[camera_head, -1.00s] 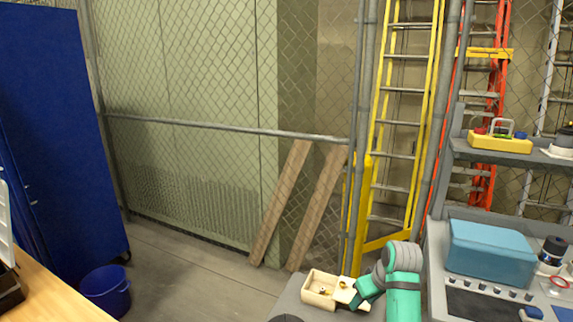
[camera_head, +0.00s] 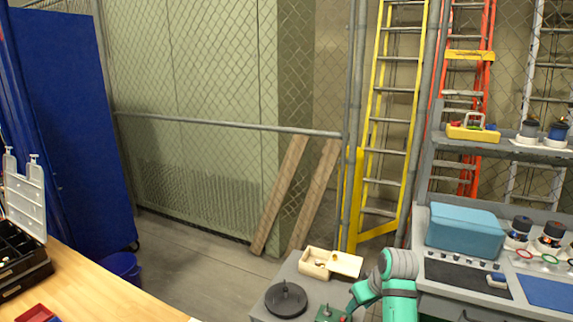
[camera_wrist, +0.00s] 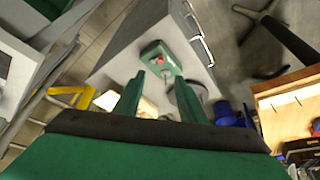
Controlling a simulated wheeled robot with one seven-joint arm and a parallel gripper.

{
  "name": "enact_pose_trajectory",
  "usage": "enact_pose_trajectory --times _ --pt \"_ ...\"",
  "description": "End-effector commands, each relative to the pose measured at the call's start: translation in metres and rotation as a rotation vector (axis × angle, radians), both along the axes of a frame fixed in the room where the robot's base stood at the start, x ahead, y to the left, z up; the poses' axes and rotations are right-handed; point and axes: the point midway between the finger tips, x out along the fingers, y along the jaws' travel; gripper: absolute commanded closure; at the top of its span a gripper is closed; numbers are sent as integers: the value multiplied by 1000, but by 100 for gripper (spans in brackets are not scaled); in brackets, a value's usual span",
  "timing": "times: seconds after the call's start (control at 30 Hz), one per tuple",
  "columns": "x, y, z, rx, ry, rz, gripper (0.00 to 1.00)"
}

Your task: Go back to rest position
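My gripper (camera_wrist: 158,76) shows in the wrist view with its two green fingers apart and nothing visible between them. It points down over the grey cart top (camera_wrist: 118,72). A small green box with a red part (camera_wrist: 165,58) lies on that top beyond the fingertips. In the head view my green and grey arm is at the bottom right, over the right side of the cart. The green box (camera_head: 329,313) is partly cut off at the bottom edge there.
A round black dish (camera_head: 286,298) and an open wooden box (camera_head: 315,262) are on the cart. A workbench with a blue case (camera_head: 465,232) stands at right. A wooden table (camera_head: 90,290) and a blue bucket (camera_head: 122,267) are at left. Floor between is clear.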

Motion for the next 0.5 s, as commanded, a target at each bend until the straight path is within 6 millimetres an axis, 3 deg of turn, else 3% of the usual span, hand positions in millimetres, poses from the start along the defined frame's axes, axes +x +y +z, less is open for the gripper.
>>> enact_pose_trajectory --times 0.37,0.5 --pt "1 37 -53 46 -69 -30 63" --pt "-1 57 -81 72 -107 -53 63"
